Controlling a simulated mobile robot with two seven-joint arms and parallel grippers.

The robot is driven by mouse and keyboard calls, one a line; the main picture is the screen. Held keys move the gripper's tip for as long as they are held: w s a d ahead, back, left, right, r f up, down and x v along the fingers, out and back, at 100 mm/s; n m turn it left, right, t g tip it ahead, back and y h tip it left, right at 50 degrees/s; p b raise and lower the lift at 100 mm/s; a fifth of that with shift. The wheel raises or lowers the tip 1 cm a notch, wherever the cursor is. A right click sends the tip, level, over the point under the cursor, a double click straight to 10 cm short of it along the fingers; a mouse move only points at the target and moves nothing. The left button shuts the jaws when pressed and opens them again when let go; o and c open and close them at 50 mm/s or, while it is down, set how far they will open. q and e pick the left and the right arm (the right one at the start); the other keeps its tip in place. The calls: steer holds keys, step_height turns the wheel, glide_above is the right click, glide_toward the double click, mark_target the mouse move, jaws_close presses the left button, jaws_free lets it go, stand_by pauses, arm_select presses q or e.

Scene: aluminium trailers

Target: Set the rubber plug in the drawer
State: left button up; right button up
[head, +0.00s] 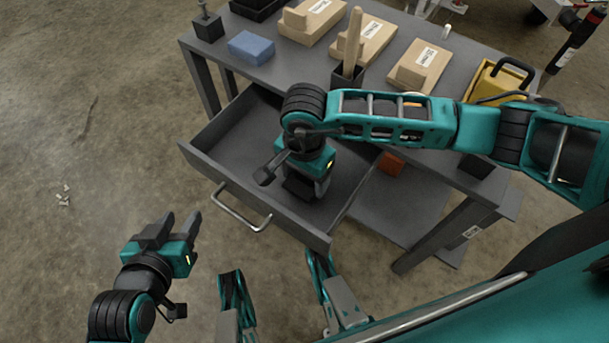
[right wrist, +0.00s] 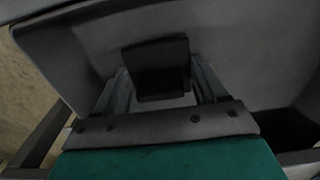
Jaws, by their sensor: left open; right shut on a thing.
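The rubber plug (right wrist: 158,60) is a dark block between the fingers of my right gripper (right wrist: 160,88) in the right wrist view. My right gripper is shut on it. In the head view my right gripper (head: 301,192) points down inside the open grey drawer (head: 235,150), over its right half. The arm and gripper mostly hide the plug there. I cannot tell whether the plug touches the drawer floor. My left gripper (head: 180,222) is open and empty, outside the drawer to the front left, above the concrete floor.
The drawer's bar handle (head: 240,208) faces the front. On the grey workbench (head: 285,60) are a blue block (head: 251,47), several wooden blocks with labels, a dark holder with a wooden stick (head: 353,40) and a yellow box (head: 494,82). An orange item (head: 391,165) is on the lower shelf. The drawer's left half is clear.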

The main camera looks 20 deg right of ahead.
steer(key=shift+f, duration=0.2)
steer(key=o, duration=1.1)
steer(key=shift+r, duration=0.1)
steer(key=shift+c, duration=0.2)
arm_select(q)
steer(key=shift+w+r, duration=0.15)
steer(key=shift+r, duration=0.1)
